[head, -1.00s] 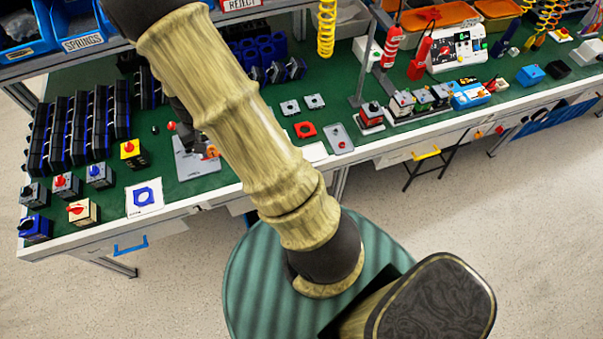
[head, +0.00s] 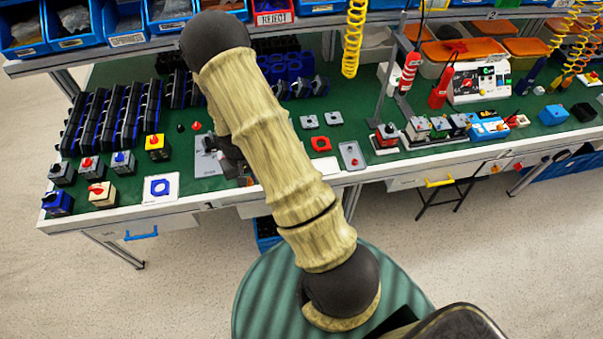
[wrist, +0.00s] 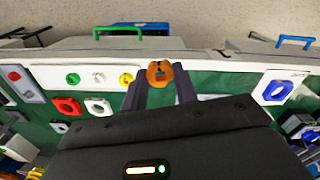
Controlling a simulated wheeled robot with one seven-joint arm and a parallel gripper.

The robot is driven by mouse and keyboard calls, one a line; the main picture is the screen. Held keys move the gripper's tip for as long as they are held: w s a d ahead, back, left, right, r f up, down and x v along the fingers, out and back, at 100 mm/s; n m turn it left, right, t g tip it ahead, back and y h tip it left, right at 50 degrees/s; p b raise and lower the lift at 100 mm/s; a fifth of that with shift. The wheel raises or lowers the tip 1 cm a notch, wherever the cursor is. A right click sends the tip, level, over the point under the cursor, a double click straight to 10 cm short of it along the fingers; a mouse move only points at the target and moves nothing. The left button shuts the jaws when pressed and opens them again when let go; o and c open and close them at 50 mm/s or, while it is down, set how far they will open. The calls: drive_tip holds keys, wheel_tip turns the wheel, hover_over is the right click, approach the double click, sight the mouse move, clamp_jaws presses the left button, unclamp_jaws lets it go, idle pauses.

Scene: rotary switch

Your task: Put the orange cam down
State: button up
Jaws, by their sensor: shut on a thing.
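In the wrist view my gripper (wrist: 160,82) is shut on the orange cam (wrist: 159,73), a small orange piece with a dark hole, held between the tips of the two dark fingers. The cam shows against the bench's front edge and green top. I cannot tell whether it touches the bench. In the head view my arm hides most of the gripper and cam, over the front of the green bench (head: 225,184).
A white card with a blue ring (head: 160,188) lies to the left, with several switch boxes beyond it. A red square ring (head: 321,144) and a grey plate with a red button (head: 352,155) lie to the right. In the wrist view a pale card (wrist: 112,79) holds green, grey and yellow pieces.

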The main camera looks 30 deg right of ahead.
drive_tip(key=s+a+f+n, duration=0.1)
drive_tip(key=s+f, duration=0.2)
drive_tip(key=f, duration=1.4)
drive_tip(key=shift+s+a+n, duration=0.15)
drive_tip(key=shift+s+n, duration=0.05)
drive_tip(key=shift+n, duration=0.1)
drive_tip(key=shift+f, duration=0.1)
